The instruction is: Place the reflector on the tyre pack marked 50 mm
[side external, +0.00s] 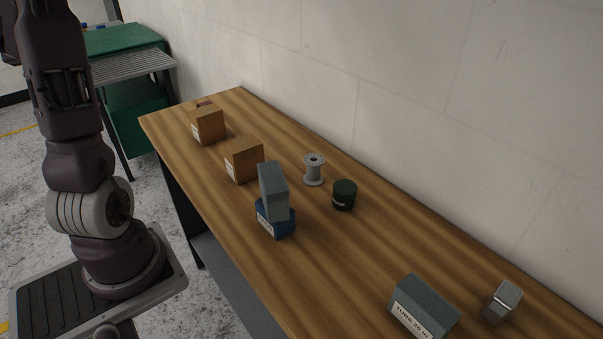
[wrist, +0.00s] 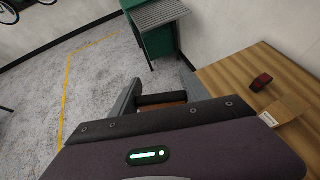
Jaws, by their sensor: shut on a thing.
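My gripper (wrist: 160,92) shows in the wrist view, with a finger on each side of a dark bar-shaped thing with an orange-brown part below it. This held thing (wrist: 160,99) looks like the reflector, but most of it is hidden behind the gripper body. My gripper is out of frame in the side view. Two brown cardboard boxes, a far one (side external: 208,126) and a nearer one (side external: 244,160), stand on the bench with white labels. They may be the tyre packs; their marks are too small to read. One box (wrist: 283,109) shows partly in the wrist view.
A small red-and-black thing (wrist: 261,82) lies by the far box. On the bench (side external: 330,260) stand a grey box (side external: 273,190) on a blue box (side external: 275,220), a spool (side external: 314,169), a dark green tin (side external: 344,195), a "TUBE" box (side external: 424,306) and a metallic block (side external: 502,301).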

